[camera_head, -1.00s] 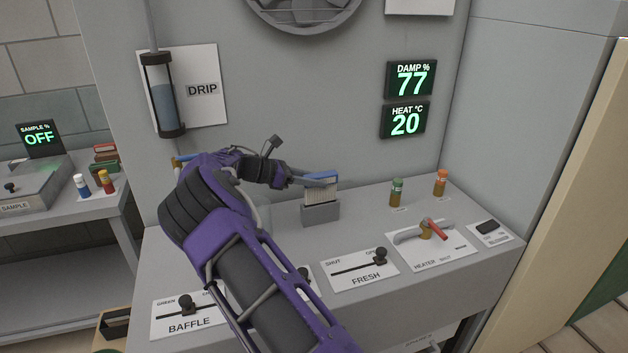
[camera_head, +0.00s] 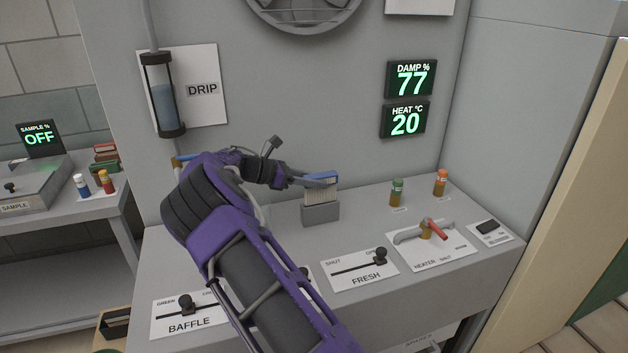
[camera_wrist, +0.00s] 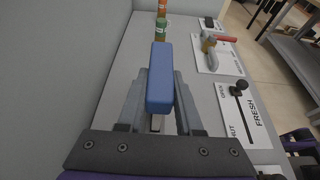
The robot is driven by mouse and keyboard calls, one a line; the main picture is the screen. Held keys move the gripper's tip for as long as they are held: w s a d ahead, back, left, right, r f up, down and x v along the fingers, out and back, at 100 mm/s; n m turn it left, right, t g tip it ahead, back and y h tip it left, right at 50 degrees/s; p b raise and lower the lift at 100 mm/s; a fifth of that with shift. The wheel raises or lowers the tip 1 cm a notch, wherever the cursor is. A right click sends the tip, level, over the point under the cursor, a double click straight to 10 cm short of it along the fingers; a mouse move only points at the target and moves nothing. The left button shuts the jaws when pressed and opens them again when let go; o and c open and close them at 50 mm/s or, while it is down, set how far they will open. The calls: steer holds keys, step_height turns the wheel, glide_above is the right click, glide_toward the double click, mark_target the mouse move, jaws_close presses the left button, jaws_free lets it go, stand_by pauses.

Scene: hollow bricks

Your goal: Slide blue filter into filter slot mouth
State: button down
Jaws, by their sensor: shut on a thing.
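The blue filter has a blue top bar (camera_head: 321,178) and a pale pleated body (camera_head: 320,195). In the head view the lower part of the body is hidden inside the grey filter slot (camera_head: 320,214), and the filter looks upright. My gripper (camera_head: 308,181) comes in from the left and is shut on the blue filter near its top. In the wrist view the blue bar (camera_wrist: 160,78) lies between the two grey fingers of my gripper (camera_wrist: 160,100). The slot mouth is mostly hidden there under the bar and fingers.
A green-capped bottle (camera_head: 397,192) and an orange-capped bottle (camera_head: 440,182) stand to the right. The heater valve with a red handle (camera_head: 436,229) and the FRESH slider (camera_head: 380,257) are nearer the front. The wall rises behind the slot.

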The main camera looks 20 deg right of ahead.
mark_target(314, 203)
steer(key=shift+f+b, duration=0.55)
steer(key=shift+f, duration=1.6)
steer(key=c, duration=0.5)
jaws_free()
steer(key=shift+f, duration=0.1)
steer(key=shift+v, duration=3.8)
